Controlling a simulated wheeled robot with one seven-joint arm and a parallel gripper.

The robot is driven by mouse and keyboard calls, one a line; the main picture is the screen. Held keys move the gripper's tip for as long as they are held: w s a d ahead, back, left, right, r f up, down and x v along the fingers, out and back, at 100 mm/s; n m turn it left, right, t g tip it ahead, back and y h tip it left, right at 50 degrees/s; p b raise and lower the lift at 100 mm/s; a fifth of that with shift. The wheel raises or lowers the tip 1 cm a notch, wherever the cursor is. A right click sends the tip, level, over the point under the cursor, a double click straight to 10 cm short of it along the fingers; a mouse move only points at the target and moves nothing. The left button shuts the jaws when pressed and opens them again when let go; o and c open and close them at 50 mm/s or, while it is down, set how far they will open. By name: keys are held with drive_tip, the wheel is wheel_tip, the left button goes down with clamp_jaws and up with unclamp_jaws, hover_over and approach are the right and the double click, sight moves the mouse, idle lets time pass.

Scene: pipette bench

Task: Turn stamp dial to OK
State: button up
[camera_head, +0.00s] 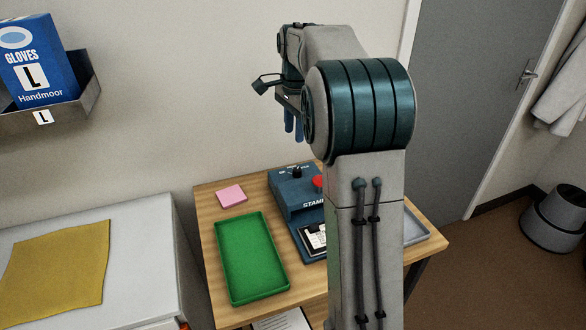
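The blue stamp machine (289,194) stands on the wooden table, partly hidden behind my arm. Its small black dial (297,172) is on the top face at the back. The marks around the dial are too small to read, so I cannot tell its setting. A red knob (318,183) sits to the right of the dial, beside my arm. My gripper (294,137) is raised well above the machine, with its blue fingers pointing down and touching nothing I can see. My arm hides part of it, and whether the fingers are open or shut is unclear.
A green tray (225,262) and a pink pad (231,194) lie left of the machine. A grey tray (416,230) is at the right, partly behind my arm. A white cabinet (140,235) with a yellow cloth (55,270) stands left. A glove box (38,62) sits in a wall holder.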

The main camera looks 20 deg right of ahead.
sight(297, 169)
drive_tip(key=w+d+f+m, duration=0.1)
drive_tip(key=f, duration=0.4)
drive_tip(key=w+f+m+b, duration=0.1)
drive_tip(key=w+f, duration=0.1)
drive_tip(key=f, duration=0.3)
drive_tip(key=w+d+f+b, duration=0.1)
drive_tip(key=f, duration=0.5)
drive_tip(key=shift+w+d+m, duration=0.25)
drive_tip(key=shift+d+m, duration=0.1)
drive_tip(key=shift+m, duration=0.05)
drive_tip(key=c, duration=0.7)
